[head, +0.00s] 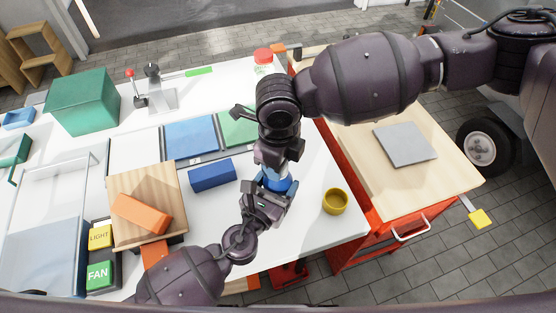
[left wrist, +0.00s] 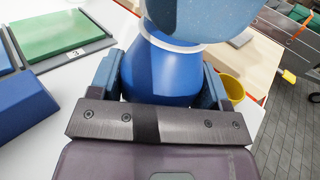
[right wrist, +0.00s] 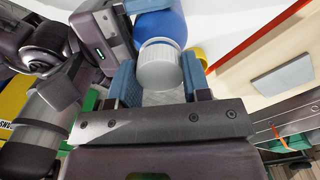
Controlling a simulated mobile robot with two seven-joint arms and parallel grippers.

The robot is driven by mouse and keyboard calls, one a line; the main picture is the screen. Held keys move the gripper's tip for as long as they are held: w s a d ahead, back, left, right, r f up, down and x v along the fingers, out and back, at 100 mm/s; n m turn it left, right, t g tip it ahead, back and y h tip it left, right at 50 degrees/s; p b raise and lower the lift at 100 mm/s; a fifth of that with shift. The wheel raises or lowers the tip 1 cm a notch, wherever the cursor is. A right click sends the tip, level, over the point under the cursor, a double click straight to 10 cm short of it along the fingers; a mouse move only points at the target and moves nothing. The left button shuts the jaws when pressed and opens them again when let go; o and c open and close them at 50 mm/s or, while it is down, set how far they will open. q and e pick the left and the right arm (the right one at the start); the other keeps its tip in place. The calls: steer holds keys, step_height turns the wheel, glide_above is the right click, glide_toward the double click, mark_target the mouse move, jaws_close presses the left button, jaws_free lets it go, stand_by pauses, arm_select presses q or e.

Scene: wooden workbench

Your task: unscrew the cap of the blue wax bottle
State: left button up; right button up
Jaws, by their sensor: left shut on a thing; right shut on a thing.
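The blue wax bottle (head: 273,184) stands between my two grippers near the right part of the white bench top. My left gripper (head: 267,193) is shut on the blue body, with a finger on each side in the left wrist view (left wrist: 163,80). My right gripper (head: 276,162) comes from above and is shut on the white ribbed cap (right wrist: 160,66), which sits at the bottle's neck in the right wrist view. A pale ring shows at the neck in the left wrist view. In the head view the grippers hide most of the bottle and the cap.
A yellow cup (head: 335,202) stands close to the right of the bottle. A dark blue block (head: 212,175) lies to its left, beside a wooden board (head: 130,192) carrying an orange block (head: 141,213). A red-capped container (head: 263,60) stands at the back. Clear bench surrounds the cup.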

steer(key=shift+r, duration=0.3)
steer(key=shift+r, duration=0.65)
steer(key=shift+r, duration=0.15)
steer(key=shift+r, duration=1.9)
arm_select(q)
steer(key=o, duration=1.8)
steer(key=b+v, duration=0.1)
steer(key=v, duration=0.9)
steer(key=shift+s+a+f, duration=0.15)
steer(key=shift+s, duration=0.05)
arm_select(e)
step_height(320, 180, down, 2)
steer(key=shift+f, duration=0.1)
arm_select(q)
steer(key=shift+v, duration=0.8)
arm_select(e)
steer(key=shift+f, duration=0.1)
